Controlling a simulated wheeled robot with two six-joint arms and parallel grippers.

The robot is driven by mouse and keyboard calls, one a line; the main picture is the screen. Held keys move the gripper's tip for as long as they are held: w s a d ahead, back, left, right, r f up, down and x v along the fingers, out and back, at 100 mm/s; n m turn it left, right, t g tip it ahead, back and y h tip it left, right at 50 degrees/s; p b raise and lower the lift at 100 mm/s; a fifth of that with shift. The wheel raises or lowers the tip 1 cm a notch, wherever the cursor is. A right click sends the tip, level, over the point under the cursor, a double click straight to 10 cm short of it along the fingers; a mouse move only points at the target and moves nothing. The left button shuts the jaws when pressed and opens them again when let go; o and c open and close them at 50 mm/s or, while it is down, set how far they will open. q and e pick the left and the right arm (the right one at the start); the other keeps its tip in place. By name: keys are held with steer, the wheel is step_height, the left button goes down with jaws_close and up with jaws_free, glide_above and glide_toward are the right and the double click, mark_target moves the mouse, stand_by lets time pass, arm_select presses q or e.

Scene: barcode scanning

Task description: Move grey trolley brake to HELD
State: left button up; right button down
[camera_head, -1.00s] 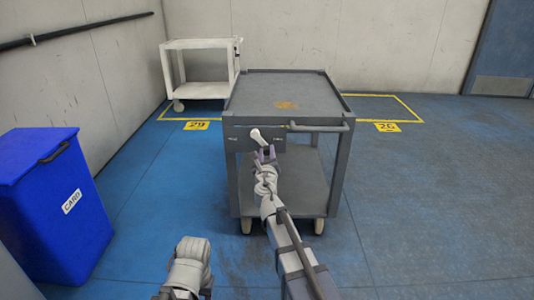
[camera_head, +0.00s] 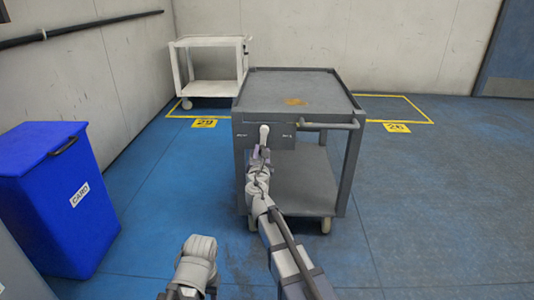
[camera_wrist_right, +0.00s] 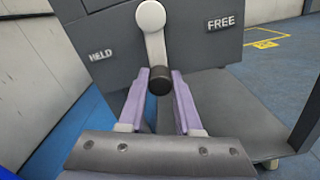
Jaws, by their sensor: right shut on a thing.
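The grey trolley (camera_head: 300,84) stands ahead with its front panel facing me. Its brake lever (camera_head: 264,133) is pale with a dark knob (camera_wrist_right: 159,80). In the right wrist view the lever (camera_wrist_right: 152,38) hangs almost straight down, between the HELD label (camera_wrist_right: 101,55) on the left and the FREE label (camera_wrist_right: 222,23) on the right. My right gripper (camera_wrist_right: 160,78) is shut on the lever's knob, with one purple finger on each side. It also shows in the head view (camera_head: 261,157). Part of my left arm shows at the bottom, but its fingers are not visible.
A blue CARD bin (camera_head: 62,210) stands at the left. A white trolley (camera_head: 212,68) stands behind, by the wall. Yellow floor markings (camera_head: 397,127) run around the grey trolley's back. The blue floor at the right is clear.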

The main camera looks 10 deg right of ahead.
steer(key=a+m, duration=0.1)
steer(key=m, duration=0.1)
steer(key=a+r+m+p, duration=0.1)
steer(key=m, duration=0.1)
steer(key=w+a+m, duration=0.1)
steer(key=m, duration=0.2)
steer(key=shift+a+r, duration=0.2)
steer(key=shift+a, duration=0.2)
steer(key=shift+a+m, duration=0.1)
steer(key=shift+m, duration=0.2)
steer(key=shift+a, duration=0.2)
steer(key=c, duration=0.6)
jaws_free()
steer(key=shift+w+p, duration=0.1)
steer(key=shift+p, duration=0.2)
steer(key=shift+d, duration=0.1)
